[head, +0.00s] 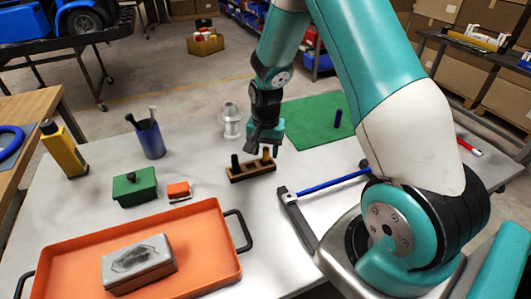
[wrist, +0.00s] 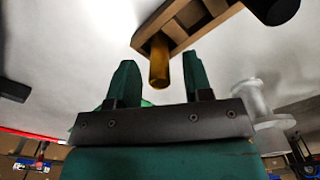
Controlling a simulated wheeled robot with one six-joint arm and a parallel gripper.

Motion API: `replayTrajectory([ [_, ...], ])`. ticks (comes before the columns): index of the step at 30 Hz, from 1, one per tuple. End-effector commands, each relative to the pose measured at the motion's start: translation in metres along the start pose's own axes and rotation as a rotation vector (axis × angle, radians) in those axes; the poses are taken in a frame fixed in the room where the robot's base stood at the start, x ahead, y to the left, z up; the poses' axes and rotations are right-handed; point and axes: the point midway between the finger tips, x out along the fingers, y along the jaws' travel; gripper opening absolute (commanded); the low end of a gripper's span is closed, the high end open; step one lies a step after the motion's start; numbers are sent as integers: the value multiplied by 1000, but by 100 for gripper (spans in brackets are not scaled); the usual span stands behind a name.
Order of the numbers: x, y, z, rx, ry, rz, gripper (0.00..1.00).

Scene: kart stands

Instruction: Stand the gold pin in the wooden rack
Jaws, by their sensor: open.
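The wooden rack (head: 252,172) sits on the pale table near the middle of the head view. The gold pin (head: 266,155) stands upright in the rack's right end. A dark pin (head: 235,162) stands in its left end. In the wrist view the gold pin (wrist: 160,65) rises from the rack (wrist: 180,28), seen between my two spread fingers. My gripper (head: 264,148) is open just above the rack at the gold pin, pointing down. It also shows in the wrist view (wrist: 160,82). I see a gap on both sides of the pin.
A green mat (head: 300,112) with a dark blue pin (head: 338,118) lies behind right. A clear bottle (head: 231,121) stands behind the rack. A green box (head: 134,188), an orange block (head: 179,191) and an orange tray (head: 205,235) are left. A blue-handled clamp (head: 330,183) lies right.

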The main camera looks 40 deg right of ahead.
Motion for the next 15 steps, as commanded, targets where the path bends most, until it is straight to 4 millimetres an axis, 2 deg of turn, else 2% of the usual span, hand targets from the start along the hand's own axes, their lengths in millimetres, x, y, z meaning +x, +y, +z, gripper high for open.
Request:
replayTrajectory([
  [9, -69, 0, -1, 0, 5, -4, 46],
  [15, -99, 0, 0, 0, 3, -2, 46],
])
